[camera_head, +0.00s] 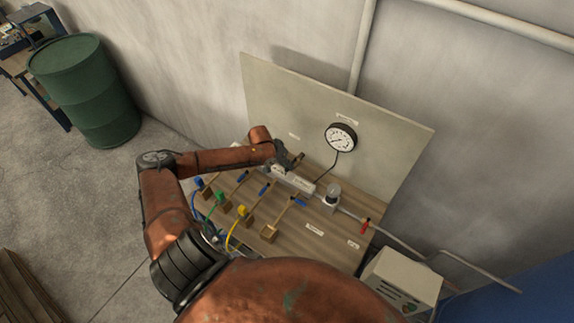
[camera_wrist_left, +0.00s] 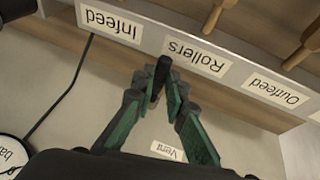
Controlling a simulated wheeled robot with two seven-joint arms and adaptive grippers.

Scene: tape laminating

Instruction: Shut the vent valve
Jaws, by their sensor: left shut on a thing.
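My left gripper (camera_head: 290,160) is at the back of the wooden valve board, beside the grey manifold (camera_head: 296,181). In the left wrist view the gripper (camera_wrist_left: 164,85) has its green-padded fingers closed around a dark upright handle (camera_wrist_left: 161,70). This handle stands near the "Vent" label (camera_wrist_left: 168,151), so it appears to be the vent valve. Its body and the exact angle of the handle are mostly hidden by the fingers. My right gripper is not in view.
A round pressure gauge (camera_head: 341,137) is on the back panel (camera_head: 388,145). Blue-handled valves, one of them (camera_head: 299,202), stand in front of the manifold, and a red handle (camera_head: 365,226) is at right. A grey box (camera_head: 402,277) and green drum (camera_head: 85,90) flank the board.

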